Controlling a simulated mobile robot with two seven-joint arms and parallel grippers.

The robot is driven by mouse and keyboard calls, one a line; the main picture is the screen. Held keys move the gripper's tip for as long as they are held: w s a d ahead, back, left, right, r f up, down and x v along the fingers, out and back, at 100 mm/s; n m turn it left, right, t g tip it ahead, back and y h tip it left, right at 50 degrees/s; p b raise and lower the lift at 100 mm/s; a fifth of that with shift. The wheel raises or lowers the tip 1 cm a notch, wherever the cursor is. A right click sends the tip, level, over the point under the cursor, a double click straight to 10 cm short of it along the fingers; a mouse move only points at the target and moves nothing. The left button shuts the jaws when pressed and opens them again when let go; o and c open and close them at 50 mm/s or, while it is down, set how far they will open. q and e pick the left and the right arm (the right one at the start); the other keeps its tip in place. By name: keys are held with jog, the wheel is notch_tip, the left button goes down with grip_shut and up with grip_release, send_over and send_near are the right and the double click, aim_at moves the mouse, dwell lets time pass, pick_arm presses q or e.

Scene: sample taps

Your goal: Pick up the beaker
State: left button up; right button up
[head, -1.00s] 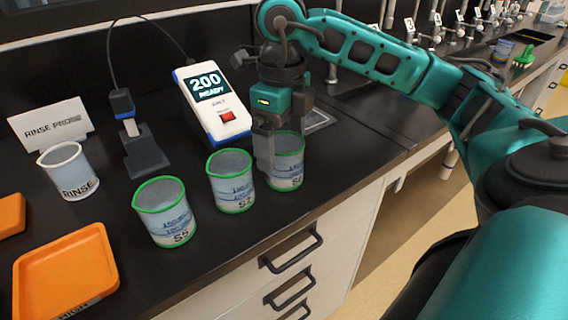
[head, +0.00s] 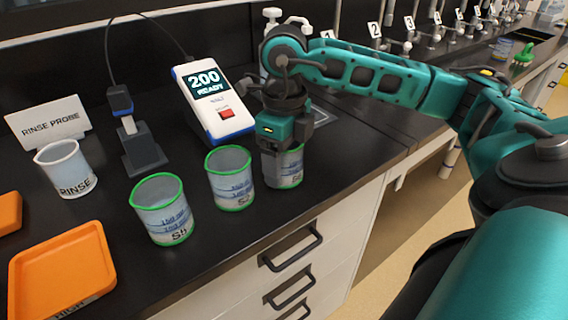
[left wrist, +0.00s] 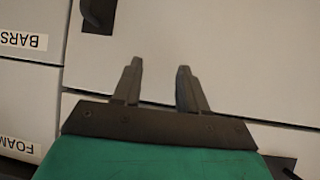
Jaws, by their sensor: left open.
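Three green-rimmed beakers stand in a row on the black bench. They are the left beaker (head: 163,212), the middle beaker (head: 231,180) and the right beaker (head: 291,170). My right gripper (head: 272,168) points down at the right beaker, its fingers overlapping the beaker's left side and hiding part of it. I cannot tell whether the fingers grip its wall. The beaker looks upright at bench level. My left gripper (left wrist: 158,68) is open and empty in the left wrist view, in front of pale cabinet fronts.
A RINSE beaker (head: 68,170) stands at the left by a RINSE PROBE sign (head: 48,121). An orange tray (head: 62,272) lies front left. A probe stand (head: 143,150) and a meter reading 200 READY (head: 213,103) stand behind the row. Drawer handles (head: 291,249) project below the bench edge.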

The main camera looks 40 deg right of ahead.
jog(key=c, duration=0.6)
jog(key=shift+o, duration=0.2)
jog(key=shift+r, duration=0.2)
